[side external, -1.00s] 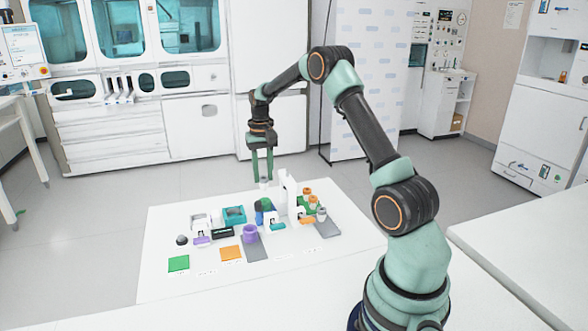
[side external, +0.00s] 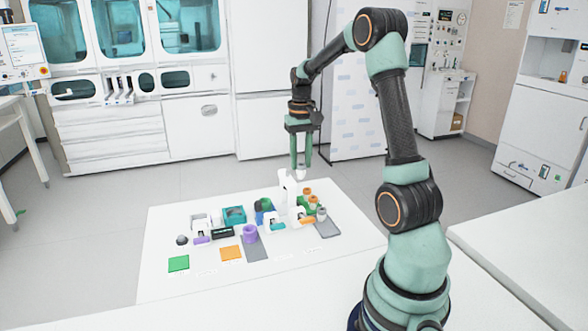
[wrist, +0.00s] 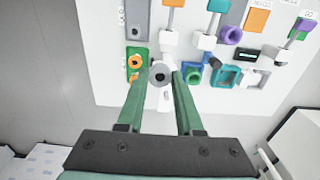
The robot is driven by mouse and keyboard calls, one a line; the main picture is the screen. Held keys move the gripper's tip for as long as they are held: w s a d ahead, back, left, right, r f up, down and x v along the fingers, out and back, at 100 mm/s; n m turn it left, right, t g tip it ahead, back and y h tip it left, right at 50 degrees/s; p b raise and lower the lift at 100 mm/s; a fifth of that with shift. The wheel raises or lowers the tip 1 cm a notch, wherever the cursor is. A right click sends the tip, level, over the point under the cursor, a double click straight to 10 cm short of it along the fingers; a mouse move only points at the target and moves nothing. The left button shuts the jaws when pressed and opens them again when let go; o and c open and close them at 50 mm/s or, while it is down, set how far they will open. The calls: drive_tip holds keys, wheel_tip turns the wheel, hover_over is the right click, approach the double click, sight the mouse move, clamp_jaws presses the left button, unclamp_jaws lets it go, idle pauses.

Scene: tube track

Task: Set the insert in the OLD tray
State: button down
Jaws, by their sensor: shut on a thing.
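My gripper (side external: 301,166) is shut on a small pale grey insert (side external: 301,174), held in the air above the far part of the white table. In the wrist view the held insert (wrist: 160,76) shows as a grey ring with a dark hole between the fingertips (wrist: 161,70). A grey tray (side external: 328,229) bears a grey insert (side external: 321,214).
A tall white block (side external: 284,188) stands near the held insert. A teal open box (side external: 234,215), a dark knob (side external: 182,240) and small coloured parts crowd the middle. Flat green (side external: 179,263) and orange (side external: 231,253) squares lie nearer. The table's near left is clear.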

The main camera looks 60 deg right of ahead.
drive_tip(key=s+a, duration=0.2)
drive_tip(key=s, duration=0.7)
drive_tip(key=shift+s+d+f, duration=0.1)
drive_tip(key=shift+f, duration=3.25)
drive_tip(key=shift+s+d+f, duration=0.1)
drive_tip(key=shift+f, duration=3.25)
drive_tip(key=shift+f, duration=0.15)
drive_tip(key=shift+c, duration=2.4)
unclamp_jaws()
wheel_tip(320, 180, up, 12)
